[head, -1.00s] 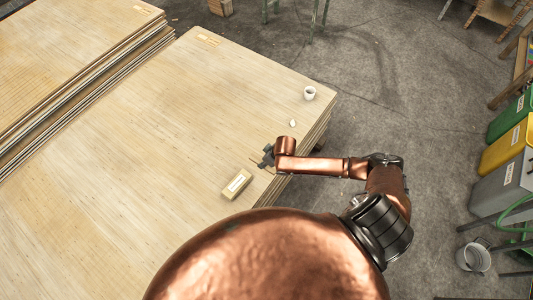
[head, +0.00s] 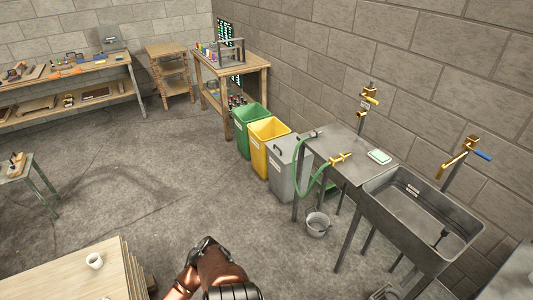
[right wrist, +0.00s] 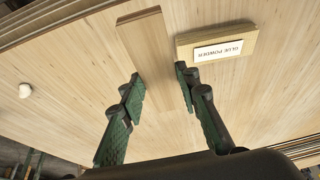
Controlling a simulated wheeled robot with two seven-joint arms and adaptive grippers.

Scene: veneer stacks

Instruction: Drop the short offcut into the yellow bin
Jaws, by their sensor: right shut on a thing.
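The short offcut (right wrist: 146,45) is a thin light-brown wooden strip. In the right wrist view my right gripper (right wrist: 158,84) is shut on it, with one green-padded finger on each side. Its far end sticks out beyond the fingertips over the veneer stack; I cannot tell how high it is above the sheet. The yellow bin (head: 259,152) stands on the floor between a green bin and a grey bin in the head view, well away from the stack. My right gripper is outside the head view, where only part of my copper arm shows. My left gripper is in neither current view.
A block labelled glue powder (right wrist: 232,34) lies beside the offcut on the veneer stack (head: 70,282). A green bin (head: 243,135), grey bin (head: 281,175), bucket (head: 317,226) and sink (head: 385,212) line the right. Floor before the bins is clear.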

